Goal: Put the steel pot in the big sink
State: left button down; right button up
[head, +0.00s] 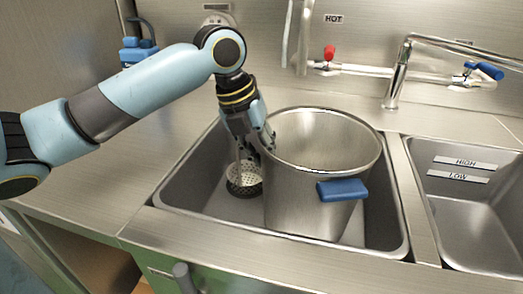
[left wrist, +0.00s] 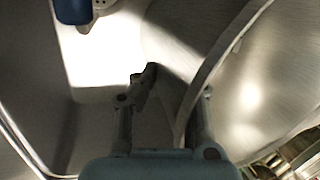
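The steel pot (head: 310,200) is a large, wide-mouthed vessel with a blue grip (head: 342,189) on its front right side. My left gripper (head: 257,137) is at the pot's left rim. In the left wrist view its two fingers (left wrist: 172,100) are apart, with the pot's rim (left wrist: 212,65) passing between them. Contact with the wall is not clear. My right gripper is not in view.
A dark perforated piece (head: 244,184) lies left of the pot. A second basin (head: 475,215) with HIGH and LOW labels is on the right. A tap (head: 398,75) and red valve (head: 329,53) stand behind. The left counter (head: 115,185) has clear room.

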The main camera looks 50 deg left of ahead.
pick_arm(q)
jog(key=c, duration=1.9)
grip_release()
jog(key=shift+f, duration=0.1)
jog(key=shift+c, duration=0.2)
jog(key=o, duration=0.5)
jog(key=shift+c, duration=0.2)
jog(key=p+v, duration=0.2)
jog(key=v, duration=1)
jog(key=shift+d, duration=0.1)
